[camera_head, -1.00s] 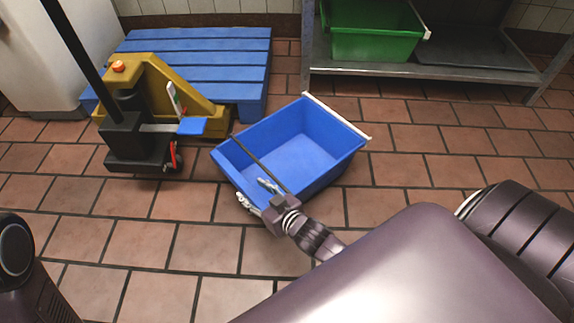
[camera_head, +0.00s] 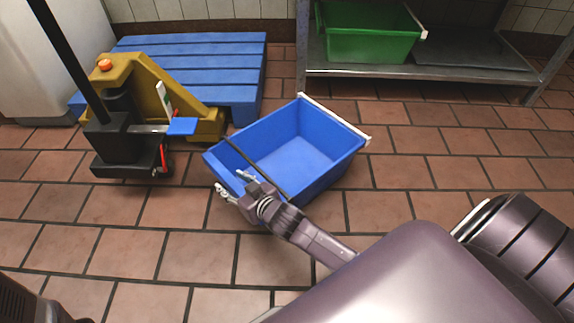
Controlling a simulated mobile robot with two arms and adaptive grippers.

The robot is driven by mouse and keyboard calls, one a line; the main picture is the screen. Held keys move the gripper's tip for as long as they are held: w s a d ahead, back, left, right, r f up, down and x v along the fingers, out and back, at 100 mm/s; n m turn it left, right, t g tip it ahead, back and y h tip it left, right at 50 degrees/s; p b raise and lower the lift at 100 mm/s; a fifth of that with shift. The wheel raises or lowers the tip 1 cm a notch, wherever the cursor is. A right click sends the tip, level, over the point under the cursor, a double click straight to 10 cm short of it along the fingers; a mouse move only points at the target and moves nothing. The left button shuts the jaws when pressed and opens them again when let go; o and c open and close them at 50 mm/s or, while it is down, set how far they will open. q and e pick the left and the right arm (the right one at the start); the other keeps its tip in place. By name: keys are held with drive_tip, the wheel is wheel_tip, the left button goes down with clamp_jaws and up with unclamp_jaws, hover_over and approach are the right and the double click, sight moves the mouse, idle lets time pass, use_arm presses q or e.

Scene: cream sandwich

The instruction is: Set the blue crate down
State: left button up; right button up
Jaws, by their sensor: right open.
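The blue crate (camera_head: 325,122) is empty and appears to rest upright on the tiled floor, turned at an angle to the picture. It has a pale strip on its far right rim and a thin dark bar across its near left part. My right gripper (camera_head: 231,182) is open at the crate's near left rim, one finger over the inside and one towards the outside. Whether a finger touches the rim I cannot tell. My right arm hides part of the crate's near side. My left gripper is not in view.
A yellow and black pallet jack (camera_head: 128,135) stands left of the crate by a blue pallet (camera_head: 200,62). A metal rack (camera_head: 430,72) with a green crate (camera_head: 368,45) stands at the back. Red-brown floor (camera_head: 450,145) is clear to the right.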

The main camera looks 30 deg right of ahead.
clamp_jaws()
idle(0.3)
drive_tip(key=shift+w+r, duration=0.1)
drive_tip(key=shift+r, duration=0.15)
